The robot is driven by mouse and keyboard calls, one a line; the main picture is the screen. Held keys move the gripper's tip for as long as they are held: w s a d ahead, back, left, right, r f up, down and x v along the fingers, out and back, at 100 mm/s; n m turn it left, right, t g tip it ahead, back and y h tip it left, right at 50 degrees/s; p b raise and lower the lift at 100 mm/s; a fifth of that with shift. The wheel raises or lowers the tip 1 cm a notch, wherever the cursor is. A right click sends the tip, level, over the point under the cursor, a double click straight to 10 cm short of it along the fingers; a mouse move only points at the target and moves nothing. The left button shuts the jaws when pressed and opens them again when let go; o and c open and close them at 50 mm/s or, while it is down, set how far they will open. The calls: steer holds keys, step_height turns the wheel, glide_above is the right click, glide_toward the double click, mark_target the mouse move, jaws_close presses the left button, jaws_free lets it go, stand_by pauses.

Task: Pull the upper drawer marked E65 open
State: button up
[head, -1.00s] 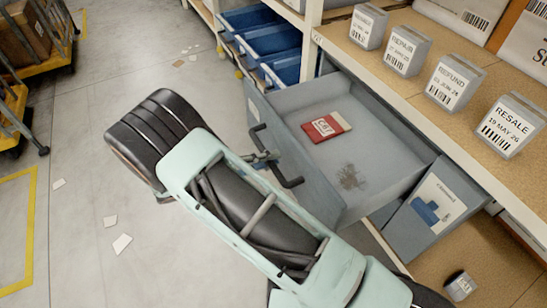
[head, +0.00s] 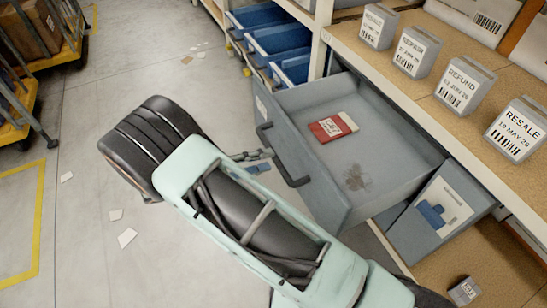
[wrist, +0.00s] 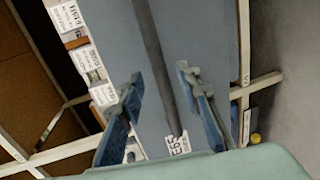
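The upper drawer (head: 345,190) stands pulled out from the rack in the head view. A red-and-white box (head: 333,127) and a dark stain show on its grey floor. Its dark bar handle (head: 284,160) is on the front face. In the wrist view, the E65 label (wrist: 177,145) shows on the drawer front, near the end of the handle (wrist: 158,65). My gripper (head: 254,161) is just in front of the handle, seemingly clear of it. The wrist view shows my gripper (wrist: 160,95) open, its fingers apart with the handle appearing between them.
A lower drawer (head: 440,212) with a blue picture sits shut below. Several grey marked blocks (head: 458,83) stand on the shelf above. Blue bins (head: 280,50) are beyond the drawer. A yellow cart (head: 45,50) is at far left. The floor between is clear except for paper scraps (head: 127,238).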

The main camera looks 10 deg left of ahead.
steer(key=v, duration=0.7)
steer(key=shift+s+a, duration=0.25)
steer(key=shift+a, duration=0.05)
